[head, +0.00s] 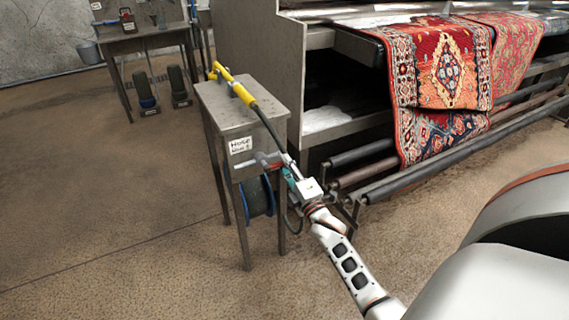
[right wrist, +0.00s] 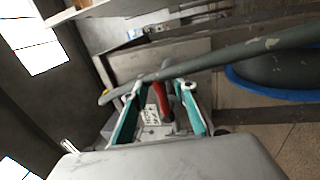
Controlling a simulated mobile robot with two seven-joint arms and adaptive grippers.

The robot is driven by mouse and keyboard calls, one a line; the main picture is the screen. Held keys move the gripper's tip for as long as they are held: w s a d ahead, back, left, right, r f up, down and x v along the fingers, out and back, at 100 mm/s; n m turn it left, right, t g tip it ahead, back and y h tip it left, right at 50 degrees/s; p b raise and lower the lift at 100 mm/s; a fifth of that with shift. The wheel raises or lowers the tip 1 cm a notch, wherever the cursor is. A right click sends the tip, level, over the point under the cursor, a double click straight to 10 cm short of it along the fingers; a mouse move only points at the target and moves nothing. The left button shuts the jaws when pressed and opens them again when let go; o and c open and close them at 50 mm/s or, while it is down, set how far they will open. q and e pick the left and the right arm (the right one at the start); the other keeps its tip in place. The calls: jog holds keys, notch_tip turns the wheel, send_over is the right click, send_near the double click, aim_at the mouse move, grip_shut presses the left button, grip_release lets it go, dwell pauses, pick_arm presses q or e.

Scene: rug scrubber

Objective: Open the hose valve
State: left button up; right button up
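The hose valve's red handle (head: 275,167) is at the front of a small metal table labelled "Hose", beside a grey pipe fitting (head: 262,159). My right gripper (head: 285,172) is at the valve, coming from the lower right. In the right wrist view the red handle (right wrist: 162,98) lies between the two teal fingers of my right gripper (right wrist: 158,92). The fingers are spread, with visible gaps on both sides of the handle. A dark green hose (right wrist: 225,58) crosses just beyond the fingertips; I cannot tell whether they touch it. My left gripper is not in view.
A yellow spray wand (head: 232,84) lies on the hose table (head: 215,97), its hose running down past my right gripper. A blue-rimmed hose reel (head: 257,196) hangs below. A rug machine with rollers (head: 450,150) and patterned rugs (head: 445,75) stands right. The left floor is clear.

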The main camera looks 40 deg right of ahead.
jog(key=v, duration=0.7)
jog(key=shift+s, duration=0.2)
jog(key=shift+f, duration=0.1)
